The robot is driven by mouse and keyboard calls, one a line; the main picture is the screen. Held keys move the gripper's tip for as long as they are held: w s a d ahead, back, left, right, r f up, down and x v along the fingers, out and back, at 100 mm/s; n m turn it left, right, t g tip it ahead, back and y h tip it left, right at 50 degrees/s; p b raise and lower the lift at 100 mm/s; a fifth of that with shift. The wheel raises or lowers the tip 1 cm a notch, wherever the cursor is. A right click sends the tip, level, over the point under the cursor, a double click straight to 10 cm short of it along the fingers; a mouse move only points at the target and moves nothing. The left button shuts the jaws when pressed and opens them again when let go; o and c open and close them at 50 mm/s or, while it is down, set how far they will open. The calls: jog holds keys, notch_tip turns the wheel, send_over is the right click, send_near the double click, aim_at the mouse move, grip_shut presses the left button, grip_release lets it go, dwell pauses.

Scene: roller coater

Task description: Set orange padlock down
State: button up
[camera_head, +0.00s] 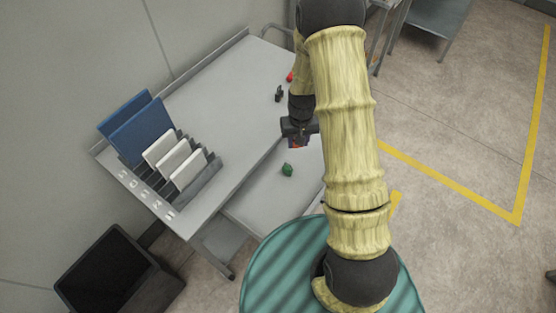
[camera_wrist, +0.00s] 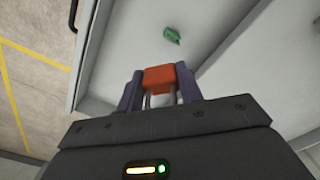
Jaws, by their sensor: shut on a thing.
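My gripper (camera_wrist: 160,88) is shut on the orange padlock (camera_wrist: 160,77) in the wrist view. The padlock's body sits between the fingertips, and its grey shackle points back toward the palm. In the head view my gripper (camera_head: 299,140) is over the light grey surface by the table's right edge, and only a little of the padlock shows there. A green padlock-like thing (camera_head: 287,169) lies on that grey surface, apart from the gripper. It also shows in the wrist view (camera_wrist: 172,35), beyond the orange padlock.
The grey table (camera_head: 217,95) carries a rack (camera_head: 205,183) of white and blue plates at the left. A small black thing (camera_head: 279,94) and a red thing (camera_head: 290,76) are toward its far end. A dark bin (camera_head: 118,275) stands on the floor at lower left.

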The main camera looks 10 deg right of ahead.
jog(key=w+d+f+n+b, duration=0.1)
jog(key=w+f+n+b, duration=0.1)
jog(key=w+f+b, duration=0.2)
notch_tip(320, 180, down, 4)
jog(key=b, duration=0.7)
jog(key=shift+w+d+r, duration=0.15)
jog(key=shift+d+r, duration=0.05)
jog(key=shift+r, duration=0.05)
jog(key=shift+r, duration=0.1)
jog(key=shift+m, duration=0.8)
jog(key=s+r+p, duration=0.1)
jog(key=r+p, duration=0.1)
jog(key=p, duration=0.2)
jog(key=s+a+r+p, duration=0.1)
jog(key=r+p, duration=0.1)
jog(key=p, duration=0.3)
jog(key=s+r+p, duration=0.1)
jog(key=r+p, duration=0.1)
jog(key=p, duration=0.3)
jog(key=shift+s+a+r, duration=0.2)
jog(key=shift+s+r, duration=0.1)
jog(key=shift+s, duration=0.1)
jog(key=shift+s+r+p, duration=0.3)
jog(key=shift+s+p, duration=0.1)
jog(key=shift+p, duration=0.7)
jog(key=shift+f, duration=0.1)
